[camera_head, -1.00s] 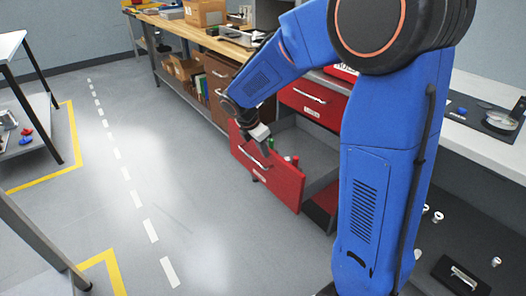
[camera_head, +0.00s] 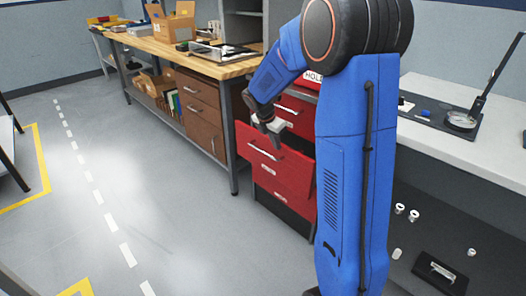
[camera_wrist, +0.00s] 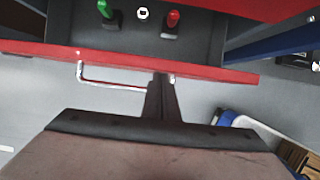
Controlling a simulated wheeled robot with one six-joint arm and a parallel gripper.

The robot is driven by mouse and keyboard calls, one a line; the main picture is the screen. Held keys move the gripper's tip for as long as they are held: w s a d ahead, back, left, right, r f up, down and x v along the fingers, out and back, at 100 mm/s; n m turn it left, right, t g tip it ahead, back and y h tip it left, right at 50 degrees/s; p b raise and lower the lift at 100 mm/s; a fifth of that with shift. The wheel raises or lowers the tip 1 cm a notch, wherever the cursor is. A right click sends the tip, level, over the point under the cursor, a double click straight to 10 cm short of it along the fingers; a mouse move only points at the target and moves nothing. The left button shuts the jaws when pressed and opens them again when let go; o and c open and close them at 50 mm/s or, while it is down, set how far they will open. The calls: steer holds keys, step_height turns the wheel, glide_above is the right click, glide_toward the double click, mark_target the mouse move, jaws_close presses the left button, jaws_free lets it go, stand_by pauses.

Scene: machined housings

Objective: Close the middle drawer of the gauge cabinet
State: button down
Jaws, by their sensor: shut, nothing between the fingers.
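The gauge cabinet is red, with its top drawer (camera_head: 297,112) shut. The middle drawer (camera_head: 285,172) still stands out from the cabinet, and its front shows in the head view. In the wrist view the drawer front (camera_wrist: 215,70) runs across the picture, with its bar handle (camera_wrist: 110,84) on the near side. Inside the drawer lie a green piece (camera_wrist: 105,9), a small white piece (camera_wrist: 143,13) and a red piece (camera_wrist: 172,20). My gripper (camera_head: 273,134) is shut and empty, its fingertips (camera_wrist: 161,78) at the drawer front beside the handle's right end. Exact contact is unclear.
A wooden workbench (camera_head: 226,68) with brown drawers (camera_head: 200,108) stands left of the cabinet. A white worktop (camera_head: 440,122) with a gauge stand (camera_head: 462,118) is on the right. Small metal parts lie on the dark surface below it. The floor at left is open.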

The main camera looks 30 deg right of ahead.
steer(key=shift+w+d, duration=0.3)
steer(key=shift+d, duration=0.6)
steer(key=shift+w+d, duration=0.3)
steer(key=shift+d, duration=0.65)
steer(key=shift+w+d, duration=0.3)
steer(key=shift+d, duration=0.6)
steer(key=shift+a, duration=0.1)
